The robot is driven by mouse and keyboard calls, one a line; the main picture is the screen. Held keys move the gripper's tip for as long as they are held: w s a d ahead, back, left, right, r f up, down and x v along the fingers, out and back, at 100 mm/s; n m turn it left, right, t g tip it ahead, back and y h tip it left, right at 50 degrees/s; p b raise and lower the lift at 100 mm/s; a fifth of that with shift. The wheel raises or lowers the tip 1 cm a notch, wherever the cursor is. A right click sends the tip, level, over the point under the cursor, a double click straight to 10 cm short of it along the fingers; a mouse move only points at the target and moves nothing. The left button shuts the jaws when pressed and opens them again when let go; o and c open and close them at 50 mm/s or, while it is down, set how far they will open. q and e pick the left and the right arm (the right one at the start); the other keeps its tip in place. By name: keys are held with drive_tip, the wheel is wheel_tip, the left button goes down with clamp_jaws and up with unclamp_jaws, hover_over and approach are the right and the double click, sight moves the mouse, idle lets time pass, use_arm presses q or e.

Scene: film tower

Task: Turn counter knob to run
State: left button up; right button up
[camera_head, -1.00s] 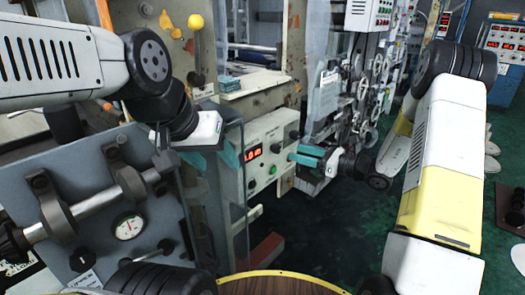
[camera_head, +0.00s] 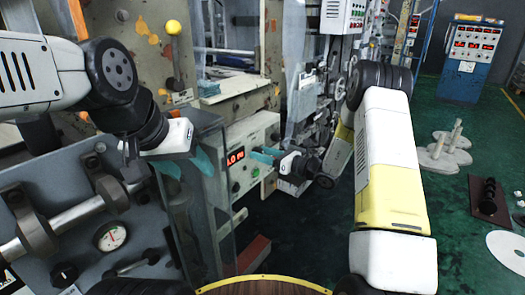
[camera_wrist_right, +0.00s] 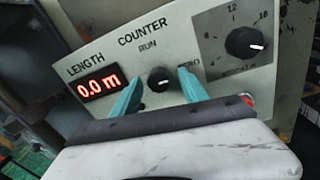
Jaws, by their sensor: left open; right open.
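The counter panel (camera_head: 262,136) is a pale box with a red display; in the right wrist view its face (camera_wrist_right: 135,62) carries the words LENGTH and COUNTER, and the display (camera_wrist_right: 100,84) reads 0.0 m. The counter knob (camera_wrist_right: 158,80) is small, black and round, below the word RUN, with a pale mark. A partly hidden word lies to its right. My right gripper (camera_wrist_right: 161,82) is open, its teal fingers on either side of the knob in that view; contact cannot be told. In the head view it (camera_head: 264,155) is at the panel front. My left gripper (camera_head: 186,168) is open, left of the panel.
A larger black dial (camera_wrist_right: 245,43) with numbers sits right of the knob.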

clamp_jaws()
idle(0.3)
drive_tip(key=n+h, duration=0.1)
drive_tip(key=n, duration=1.2)
drive_tip(key=shift+r, duration=0.2)
drive_tip(key=shift+n+t+h, duration=0.3)
drive_tip(key=shift+n+t, duration=0.1)
drive_tip(key=shift+n, duration=1.5)
